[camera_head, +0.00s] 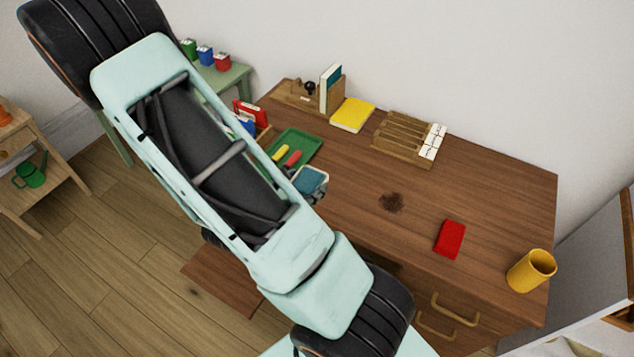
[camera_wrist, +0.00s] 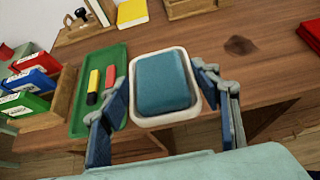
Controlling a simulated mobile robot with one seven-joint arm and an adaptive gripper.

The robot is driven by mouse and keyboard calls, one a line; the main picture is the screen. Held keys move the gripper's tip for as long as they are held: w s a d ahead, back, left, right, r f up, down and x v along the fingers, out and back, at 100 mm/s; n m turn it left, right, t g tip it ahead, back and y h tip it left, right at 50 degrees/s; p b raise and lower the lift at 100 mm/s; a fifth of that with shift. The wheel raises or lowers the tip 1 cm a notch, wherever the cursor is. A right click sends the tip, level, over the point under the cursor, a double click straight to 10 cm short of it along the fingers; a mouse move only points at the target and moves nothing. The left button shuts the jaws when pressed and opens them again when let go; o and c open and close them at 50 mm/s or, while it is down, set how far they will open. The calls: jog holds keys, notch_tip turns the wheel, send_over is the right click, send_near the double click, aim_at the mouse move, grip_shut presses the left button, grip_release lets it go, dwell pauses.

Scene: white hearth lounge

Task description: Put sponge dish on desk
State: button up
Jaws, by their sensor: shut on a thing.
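The sponge dish (camera_wrist: 166,119) is a pale shallow dish holding a blue sponge (camera_wrist: 163,82). My gripper (camera_wrist: 163,88) is shut on it, one finger at each side. In the head view the dish (camera_head: 324,176) shows beside my arm, which partly hides it. The dish appears level, near the desk's front edge. I cannot tell how high it is above the desk top. The desk (camera_head: 350,215) is brown wood, with its right half mostly bare.
A green tray (camera_head: 312,147) with a yellow and a red item lies left of the dish. A red block (camera_head: 450,239), a yellow cup (camera_head: 531,270), a wooden rack (camera_head: 400,146) and a yellow book (camera_head: 352,114) are on the desk. A dark stain (camera_head: 391,202) marks clear desk space.

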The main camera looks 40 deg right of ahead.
aim_at(313, 173)
jog(key=shift+w+d+f+b, duration=0.5)
jog(key=shift+d+f+b, duration=0.2)
jog(key=shift+b, duration=2.85)
jog(key=b+x, duration=0.1)
jog(key=x, duration=0.1)
jog(key=w+b+x, duration=0.1)
jog(key=x, duration=0.2)
jog(key=shift+w, duration=0.2)
jog(key=f+b, duration=0.1)
jog(key=w+d+f+b, duration=0.1)
jog(key=d+f+b, duration=0.1)
jog(key=shift+w+d+f, duration=0.1)
jog(key=shift+w+f, duration=0.2)
jog(key=shift+w, duration=0.1)
jog(key=shift+w+d+f+b, duration=0.25)
jog(key=shift+d+f+b, duration=0.05)
jog(key=shift+b, duration=0.15)
jog(key=shift+w+d+f+b, duration=0.1)
jog(key=shift+f+b, duration=0.35)
jog(key=shift+f, duration=0.2)
jog(key=shift+w+d+f+b, duration=0.1)
jog(key=shift+d+f+b, duration=0.05)
jog(key=shift+f+b, duration=0.4)
jog(key=shift+w+d+f+b, duration=0.1)
jog(key=shift+f+b, duration=0.25)
jog(key=shift+f, duration=0.4)
jog(key=shift+f, duration=0.1)
jog(key=shift+f+b, duration=0.15)
jog(key=shift+b, duration=0.15)
jog(key=o, duration=1.3)
